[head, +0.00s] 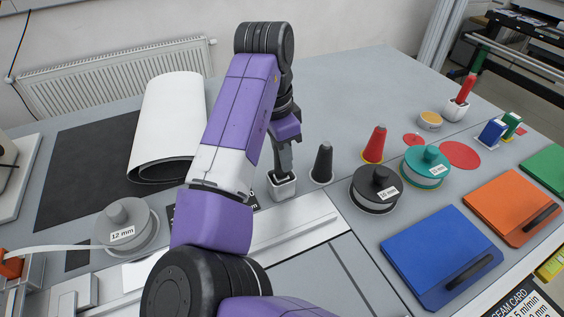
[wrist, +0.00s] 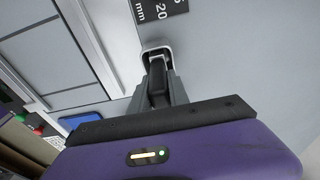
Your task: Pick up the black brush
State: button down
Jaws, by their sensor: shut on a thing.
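The black brush (wrist: 158,88) stands in a small white cup (wrist: 148,53) in the wrist view, with its dark handle between my two fingers. In the head view the same white cup (head: 283,193) stands on the table near the middle. My gripper (head: 282,168) points down over it and is shut on the brush; its fingers hide most of the brush. The brush's lower end is inside the cup, and I cannot tell whether it touches the bottom.
A black cone (head: 322,163) stands close right of the cup, with a red cone (head: 374,146) beyond. Black (head: 376,190) and teal (head: 425,166) reels, and blue (head: 440,257) and orange (head: 513,208) pads, lie right. A white roll (head: 168,120) lies left. The table's back is clear.

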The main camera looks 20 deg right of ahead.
notch_tip(320, 180, up, 20)
dwell(0.6)
